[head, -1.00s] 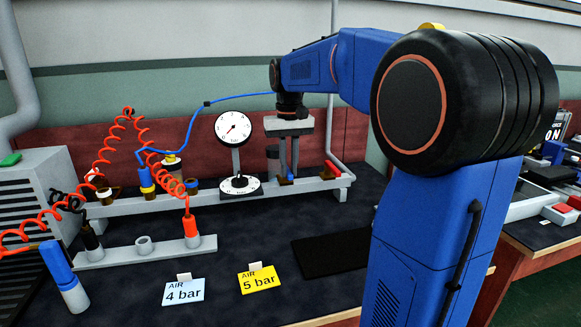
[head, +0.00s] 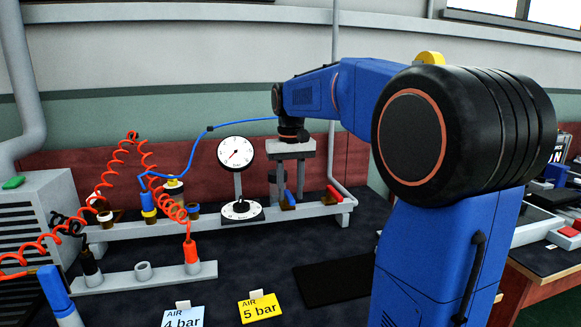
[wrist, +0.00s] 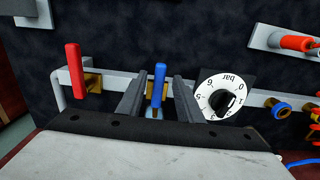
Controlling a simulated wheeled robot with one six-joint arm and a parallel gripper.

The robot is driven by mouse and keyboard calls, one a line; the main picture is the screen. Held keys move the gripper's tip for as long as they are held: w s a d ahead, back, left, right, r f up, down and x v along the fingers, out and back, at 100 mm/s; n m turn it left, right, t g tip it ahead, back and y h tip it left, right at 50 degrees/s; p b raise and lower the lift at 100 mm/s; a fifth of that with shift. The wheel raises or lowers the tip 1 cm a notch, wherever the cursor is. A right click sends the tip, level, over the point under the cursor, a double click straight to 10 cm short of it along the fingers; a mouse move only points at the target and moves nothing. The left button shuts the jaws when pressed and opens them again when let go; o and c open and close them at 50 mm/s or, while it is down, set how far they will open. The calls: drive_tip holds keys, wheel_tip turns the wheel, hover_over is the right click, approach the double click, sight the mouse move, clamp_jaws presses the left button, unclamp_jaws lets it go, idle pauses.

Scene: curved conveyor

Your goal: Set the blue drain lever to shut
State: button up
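The blue drain lever (wrist: 159,86) stands lengthwise in the wrist view, on a brass valve on the grey rail. It also shows small in the head view (head: 290,197), below my gripper's body. My gripper (wrist: 160,79) is open. Its two grey fingers lie on either side of the blue lever, with a visible gap on each side. No contact shows. The lever's lower end is partly hidden by the gripper's body in the wrist view.
A red lever (wrist: 74,70) stands left of the fingers in the wrist view. A white bar dial (wrist: 222,97) is close to the right finger. In the head view, a round gauge (head: 236,153), coiled red hoses (head: 103,185) and bar cards (head: 260,308) stand left of my arm.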

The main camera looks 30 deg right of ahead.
sight(291, 197)
wheel_tip(291, 197, up, 17)
idle(0.5)
drive_tip(key=shift+f, duration=0.1)
idle(0.3)
